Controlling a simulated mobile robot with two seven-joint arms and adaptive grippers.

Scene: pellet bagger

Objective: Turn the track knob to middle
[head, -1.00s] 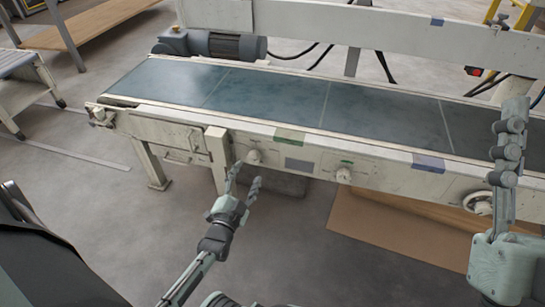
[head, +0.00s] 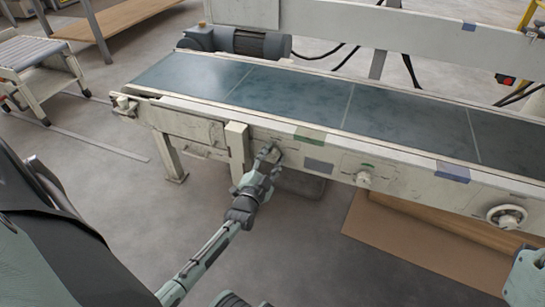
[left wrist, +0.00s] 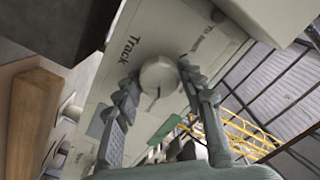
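The track knob (left wrist: 159,75) is a round, pale knob on the conveyor's cream side panel, beside the printed word "Track". A dark mark shows on its lower edge in the left wrist view. My left gripper (left wrist: 158,70) is open, with one finger on each side of the knob. Whether the fingers touch it I cannot tell. In the head view my left gripper (head: 268,161) is at the panel and partly hides the knob. Of my right gripper, only a pale body part (head: 525,278) shows at the right edge; its fingertips are not clearly seen.
The conveyor belt (head: 300,98) runs above the panel. A second knob (head: 363,179) and a handwheel (head: 507,216) sit farther right on the panel. A support post (head: 237,155) stands just left of my left gripper. Brown cardboard (head: 420,235) lies below.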

